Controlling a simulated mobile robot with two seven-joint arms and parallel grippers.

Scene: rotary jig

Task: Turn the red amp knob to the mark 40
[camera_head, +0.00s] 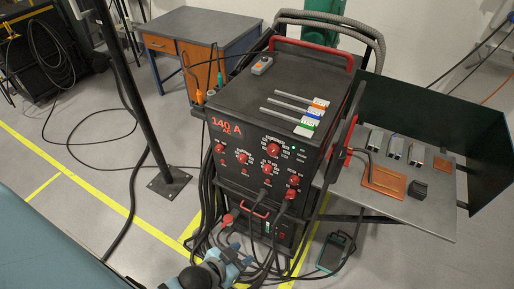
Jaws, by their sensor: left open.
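The black welding machine (240,122) stands in the middle of the view, with "140 A" in red on its front panel. Several red knobs are on this panel. The uppermost red knob (274,149) sits at the panel's upper middle with small white marks around it. Another red knob (220,147) is at the left under "140 A". The marks and labels are too small to read, so I cannot tell which one is the amp knob or where it points. My left gripper (242,262) is open at the bottom, below the knobs in the picture and apart from them. My right gripper is not in view.
Cables hang below and left of the panel. A grey side table (433,222) with small blocks and a dark green screen (440,110) stand at the right. A black post (135,100) stands at the left. A desk (210,30) is behind.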

